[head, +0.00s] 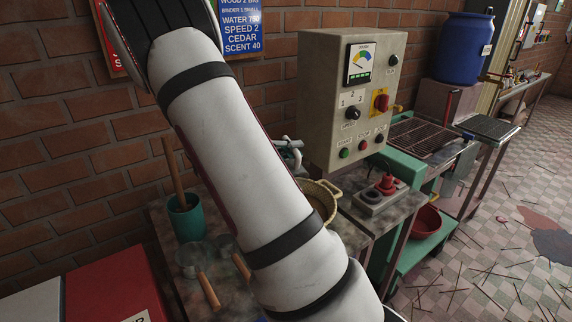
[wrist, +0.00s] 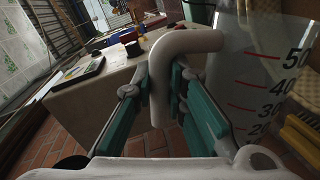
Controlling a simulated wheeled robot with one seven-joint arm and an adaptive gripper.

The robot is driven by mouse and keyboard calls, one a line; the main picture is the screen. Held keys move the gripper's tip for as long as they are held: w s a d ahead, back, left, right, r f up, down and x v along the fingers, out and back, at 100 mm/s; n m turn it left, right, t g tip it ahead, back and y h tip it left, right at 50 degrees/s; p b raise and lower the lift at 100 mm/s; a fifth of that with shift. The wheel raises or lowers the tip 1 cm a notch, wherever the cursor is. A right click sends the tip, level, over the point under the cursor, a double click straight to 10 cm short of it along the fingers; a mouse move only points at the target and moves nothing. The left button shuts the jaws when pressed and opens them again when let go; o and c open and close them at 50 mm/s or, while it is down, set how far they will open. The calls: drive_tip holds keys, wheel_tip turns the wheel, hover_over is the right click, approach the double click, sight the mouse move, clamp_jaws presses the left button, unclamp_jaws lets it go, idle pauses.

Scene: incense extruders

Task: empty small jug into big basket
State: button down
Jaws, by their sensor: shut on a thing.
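My gripper (wrist: 162,95) shows in the wrist view with its teal fingers shut on the pale curved handle of the small jug (wrist: 255,75). The jug is see-through with red level marks and numbers up to 50, at the right of that view. Its contents and exact tilt I cannot make out. In the head view my arm hides most of the jug and gripper. The big basket (head: 331,190) is yellowish with loop handles and stands on the bench, partly behind my arm. Something brownish shows inside it.
A grey control box (head: 330,120) stands close beside the basket. A teal cup (head: 187,220) with a wooden stick and a glass vessel (head: 192,260) stand left of my arm.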

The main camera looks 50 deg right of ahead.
wheel_tip(320, 180, up, 12)
drive_tip(key=p, duration=0.4)
drive_tip(key=shift+r, duration=0.2)
drive_tip(key=w+d+f+n+g+b, duration=0.2)
drive_tip(key=w+f+n+b, duration=0.15)
drive_tip(key=w+n, duration=0.2)
drive_tip(key=w+f+n+g+b, duration=0.1)
drive_tip(key=f+n+b, duration=0.1)
drive_tip(key=f+n, duration=0.2)
drive_tip(key=w+d+f+n+g+b, duration=0.1)
drive_tip(key=w+f+n+b, duration=0.1)
drive_tip(key=f, duration=0.4)
drive_tip(key=w+f+n+b, duration=0.2)
drive_tip(key=f+n+b, duration=0.2)
drive_tip(key=n, duration=0.2)
drive_tip(key=shift+d+f+g, duration=0.15)
drive_tip(key=shift+f+g, duration=0.25)
drive_tip(key=shift+f+n, duration=0.2)
drive_tip(key=shift+n, duration=0.35)
drive_tip(key=shift+r+p, duration=0.6)
drive_tip(key=shift+r, duration=1.95)
